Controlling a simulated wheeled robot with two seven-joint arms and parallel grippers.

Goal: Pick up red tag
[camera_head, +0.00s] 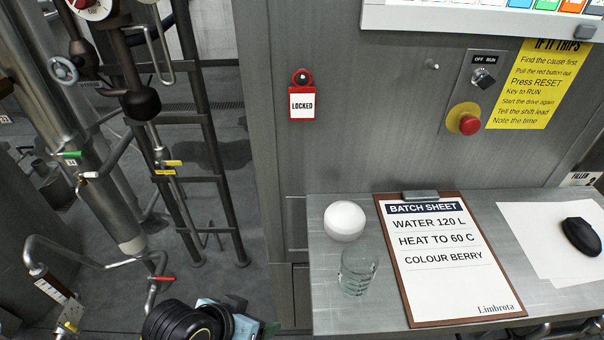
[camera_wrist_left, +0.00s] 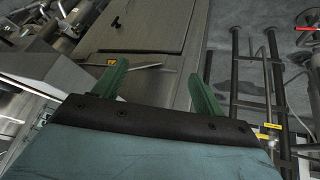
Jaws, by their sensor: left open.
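The red tag (camera_head: 302,117) has a white label reading LOCKED and hangs flat against the grey cabinet front, from a dark peg near its top. My left gripper (camera_wrist_left: 158,71) is open in the left wrist view, its two green fingers apart with nothing between them. In the head view only a dark and teal part of my left arm and a green tip (camera_head: 270,328) show at the bottom edge, well below and left of the tag. I cannot make out the tag in the left wrist view. My right gripper is in neither view.
A steel shelf (camera_head: 333,312) juts out below right of the tag, holding a white ball (camera_head: 344,221), a clear glass (camera_head: 357,270) and a batch sheet clipboard (camera_head: 440,262). A red button (camera_head: 469,124) is to the right. Pipes and a ladder-like frame (camera_head: 203,105) stand left.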

